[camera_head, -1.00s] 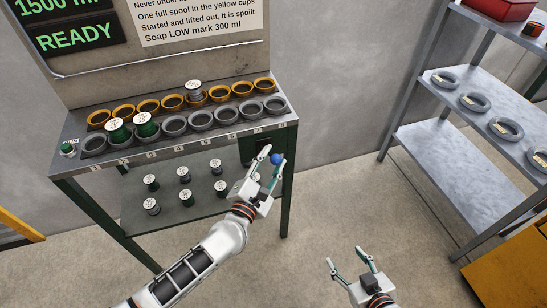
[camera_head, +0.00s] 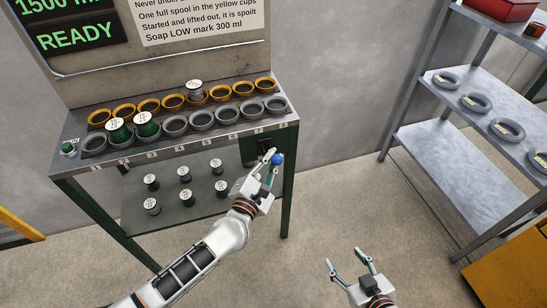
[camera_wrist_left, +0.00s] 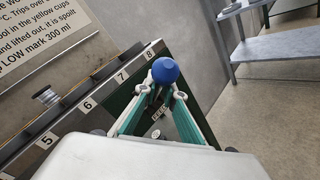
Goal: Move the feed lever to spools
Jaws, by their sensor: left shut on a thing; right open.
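The feed lever shows as a blue ball knob (camera_head: 276,159) at the right end of the machine's front. The knob also shows in the left wrist view (camera_wrist_left: 165,70), just beyond my fingertips. My left gripper (camera_head: 270,157) is shut on the lever just below the knob; its fingers hide most of the shaft. A dark plate with a label (camera_wrist_left: 159,113), too small to read, is behind the fingers. My right gripper (camera_head: 349,268) is open and empty, low over the floor, away from the machine. Several spools (camera_head: 185,174) stand on the machine's lower shelf.
The machine's top (camera_head: 72,150) holds a row of yellow cups and a row of numbered grey cups. Two green spools (camera_head: 146,124) sit in grey cups. A metal rack (camera_head: 440,150) with grey rings stands right. Floor between is clear.

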